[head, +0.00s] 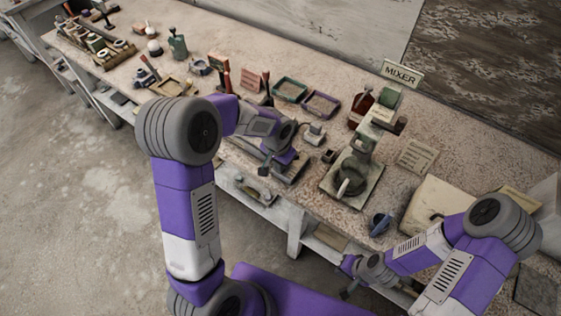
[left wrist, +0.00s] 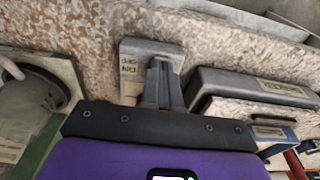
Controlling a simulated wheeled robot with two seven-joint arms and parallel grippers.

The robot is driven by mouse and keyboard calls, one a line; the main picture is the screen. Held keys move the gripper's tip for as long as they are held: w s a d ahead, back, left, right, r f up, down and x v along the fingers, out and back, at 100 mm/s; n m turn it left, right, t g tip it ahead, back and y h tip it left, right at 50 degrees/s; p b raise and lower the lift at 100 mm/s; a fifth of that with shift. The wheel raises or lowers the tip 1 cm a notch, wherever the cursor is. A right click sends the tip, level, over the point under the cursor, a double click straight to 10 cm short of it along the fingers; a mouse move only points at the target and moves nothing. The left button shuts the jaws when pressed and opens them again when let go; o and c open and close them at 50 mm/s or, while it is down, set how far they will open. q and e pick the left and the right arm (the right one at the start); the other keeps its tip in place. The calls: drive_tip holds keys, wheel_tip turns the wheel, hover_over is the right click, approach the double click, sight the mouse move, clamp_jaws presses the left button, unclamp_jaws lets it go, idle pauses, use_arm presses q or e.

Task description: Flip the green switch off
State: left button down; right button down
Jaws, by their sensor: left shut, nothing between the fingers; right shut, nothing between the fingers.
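A small grey switch box (left wrist: 137,50) with an ON/OFF label shows in the left wrist view; it appears to be the small pale box (head: 314,133) on the bench in the head view. I cannot make out a green part on it, and its lever is hidden or too small to tell. My left gripper (head: 267,172) is shut and empty, left of and nearer than the box in the head view. In the left wrist view its shut fingers (left wrist: 162,80) overlap the box; I cannot tell whether they touch. My right gripper (head: 346,293) is shut and empty by the bench's front edge.
A green-rimmed tray (head: 290,89) and a purple-rimmed tray (head: 321,104) lie behind. A long labelled case (left wrist: 240,86) sits beside my left fingers.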

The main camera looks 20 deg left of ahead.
use_arm(q)
drive_tip(key=shift+s+a+f, duration=0.1)
drive_tip(key=shift+s+f, duration=0.15)
drive_tip(key=shift+f, duration=0.3)
drive_tip(key=shift+w+r, duration=0.15)
drive_tip(key=shift+w, duration=0.15)
drive_tip(key=shift+w+r+p, duration=0.1)
drive_tip(key=shift+r+p, duration=0.45)
drive_tip(key=shift+p, duration=0.05)
drive_tip(key=r+p, duration=0.3)
drive_tip(key=r, duration=0.1)
drive_tip(key=shift+s+r, duration=0.2)
wheel_tip(320, 180, up, 9)
drive_tip(key=s+p, duration=0.1)
drive_tip(key=shift+r, duration=0.1)
